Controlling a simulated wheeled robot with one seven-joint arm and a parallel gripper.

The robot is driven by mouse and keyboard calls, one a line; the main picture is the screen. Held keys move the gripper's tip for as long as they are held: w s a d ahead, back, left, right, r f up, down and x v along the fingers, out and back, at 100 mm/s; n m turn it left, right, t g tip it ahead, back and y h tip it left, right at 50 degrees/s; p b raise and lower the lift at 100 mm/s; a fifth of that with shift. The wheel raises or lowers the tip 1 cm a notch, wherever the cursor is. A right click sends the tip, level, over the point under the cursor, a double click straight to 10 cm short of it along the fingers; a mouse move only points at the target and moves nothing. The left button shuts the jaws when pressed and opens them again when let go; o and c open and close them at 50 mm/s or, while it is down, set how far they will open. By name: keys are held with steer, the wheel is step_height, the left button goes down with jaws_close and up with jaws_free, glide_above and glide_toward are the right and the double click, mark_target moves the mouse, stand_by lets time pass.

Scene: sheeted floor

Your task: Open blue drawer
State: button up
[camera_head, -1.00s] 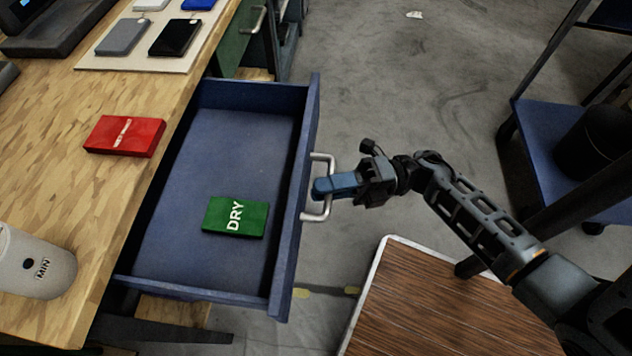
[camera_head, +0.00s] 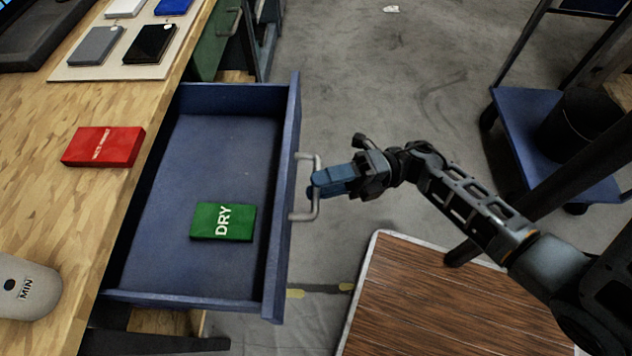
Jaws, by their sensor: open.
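The blue drawer (camera_head: 193,301) is pulled well out from under the wooden workbench, and its inside shows. A green block marked DRY (camera_head: 223,221) lies in it. The drawer's grey bar handle (camera_head: 317,192) sticks out from the right face of its front. My gripper (camera_head: 316,186), with blue fingers, is at the handle, its tips overlapping the bar's outer side in the picture. It is open. I cannot tell whether the fingers touch the bar.
On the bench (camera_head: 50,205) are a red block (camera_head: 103,146), a white cylinder marked MIN (camera_head: 28,287) and a board with several small boxes. A wooden-topped table (camera_head: 450,300) stands at lower right, a blue cart (camera_head: 530,125) at right.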

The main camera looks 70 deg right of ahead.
steer(key=v, duration=0.6)
steer(key=shift+b, duration=0.3)
